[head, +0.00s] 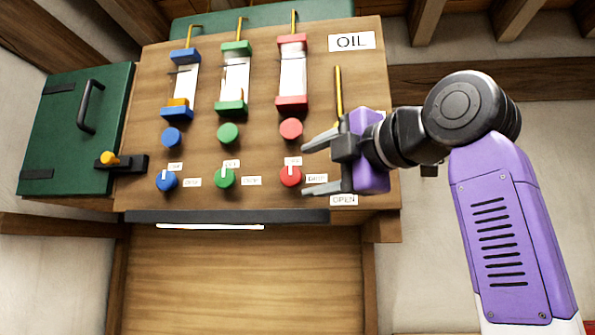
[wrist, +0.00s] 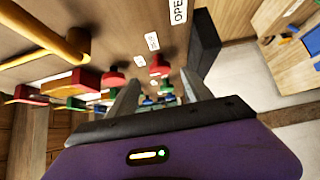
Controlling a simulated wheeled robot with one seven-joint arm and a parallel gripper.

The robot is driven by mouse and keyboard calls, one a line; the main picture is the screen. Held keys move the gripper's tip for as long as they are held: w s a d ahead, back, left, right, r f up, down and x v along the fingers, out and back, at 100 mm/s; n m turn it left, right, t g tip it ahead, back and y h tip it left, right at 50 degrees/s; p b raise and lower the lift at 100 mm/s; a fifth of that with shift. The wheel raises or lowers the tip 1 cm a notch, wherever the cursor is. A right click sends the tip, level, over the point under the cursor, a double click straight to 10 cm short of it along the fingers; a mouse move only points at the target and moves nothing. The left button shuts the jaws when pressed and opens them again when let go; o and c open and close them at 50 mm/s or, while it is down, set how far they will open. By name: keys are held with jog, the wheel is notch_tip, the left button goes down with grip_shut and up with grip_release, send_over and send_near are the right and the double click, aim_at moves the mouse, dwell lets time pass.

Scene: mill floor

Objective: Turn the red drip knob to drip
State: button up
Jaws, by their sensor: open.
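The red drip knob (head: 291,176) is the lower red knob on the wooden oil panel, with its white mark pointing up toward a small label. A label at its right, partly beside my lower finger, seems to read DRIP. My gripper (head: 305,169) is open and empty, its fingers pointing left, one above and one below the knob's height. The fingertips are just right of the knob in the head view; I cannot tell whether they touch it. In the wrist view the red drip knob (wrist: 159,65) shows beyond and between the open fingers (wrist: 162,88).
An upper red knob (head: 291,129) sits close above. Green (head: 224,178) and blue (head: 166,181) lower knobs stand to the left. A yellow lever (head: 339,95) rises behind my gripper. A dark ledge (head: 230,216) runs under the panel; a green door (head: 72,130) is at left.

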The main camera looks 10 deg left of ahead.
aim_at(294, 176)
jog(key=p+x, duration=0.1)
jog(key=x, duration=0.3)
jog(key=shift+r+p, duration=0.1)
jog(key=shift+p, duration=0.2)
jog(key=shift+x, duration=0.8)
grip_shut()
